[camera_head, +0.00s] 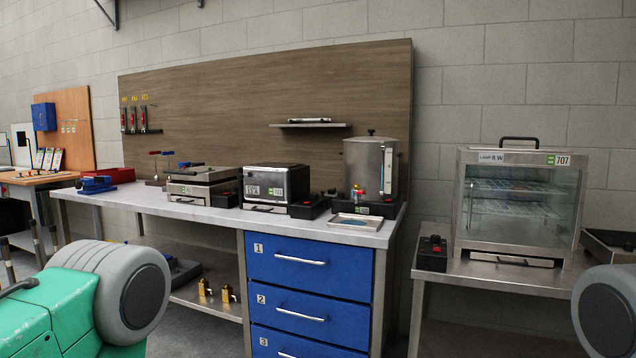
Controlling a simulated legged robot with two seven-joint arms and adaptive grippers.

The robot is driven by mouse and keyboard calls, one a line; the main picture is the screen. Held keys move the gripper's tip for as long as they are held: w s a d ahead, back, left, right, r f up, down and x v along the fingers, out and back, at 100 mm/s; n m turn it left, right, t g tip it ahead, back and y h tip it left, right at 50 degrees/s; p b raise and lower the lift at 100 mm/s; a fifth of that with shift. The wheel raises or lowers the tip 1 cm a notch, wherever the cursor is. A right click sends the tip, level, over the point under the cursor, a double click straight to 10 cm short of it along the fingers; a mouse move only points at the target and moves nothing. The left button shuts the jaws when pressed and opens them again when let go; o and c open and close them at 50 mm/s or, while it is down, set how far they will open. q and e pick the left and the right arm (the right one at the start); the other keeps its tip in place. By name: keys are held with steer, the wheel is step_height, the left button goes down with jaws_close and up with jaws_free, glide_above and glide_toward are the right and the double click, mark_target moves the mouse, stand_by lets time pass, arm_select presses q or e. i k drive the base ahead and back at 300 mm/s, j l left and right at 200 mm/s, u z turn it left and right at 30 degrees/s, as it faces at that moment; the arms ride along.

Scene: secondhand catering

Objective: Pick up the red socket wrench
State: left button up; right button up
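No tool is clear enough to name surely as the red socket wrench. A small upright tool with a red-tipped crossbar (155,153) stands on the left part of the workbench, beside a similar one with a blue crossbar (168,153). Several slim red-and-black tools (133,119) hang in a row on the wooden back panel under yellow labels. They are too small to identify. Neither my left nor my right gripper is in view.
The workbench (215,214) has a pale top and blue drawers (308,262). It carries a flat grill (201,181), a boxy oven (274,183) and a steel boiler (370,168). A glass display cabinet (518,205) stands on a steel table at right. The bench's front strip is mostly clear.

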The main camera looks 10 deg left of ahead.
mark_target(156, 178)
steer(key=i+j, duration=0.1)
steer(key=j, duration=0.35)
steer(key=i+j, duration=0.15)
steer(key=j, duration=0.3)
steer(key=i+j, duration=0.1)
steer(key=j, duration=0.3)
steer(key=i+j+z, duration=0.15)
steer(key=j, duration=0.55)
steer(key=i+j+z, duration=0.1)
steer(key=j, duration=0.65)
steer(key=i+j+z, duration=0.15)
steer(key=j, duration=0.6)
steer(key=i+j+z, duration=0.15)
steer(key=j, duration=0.6)
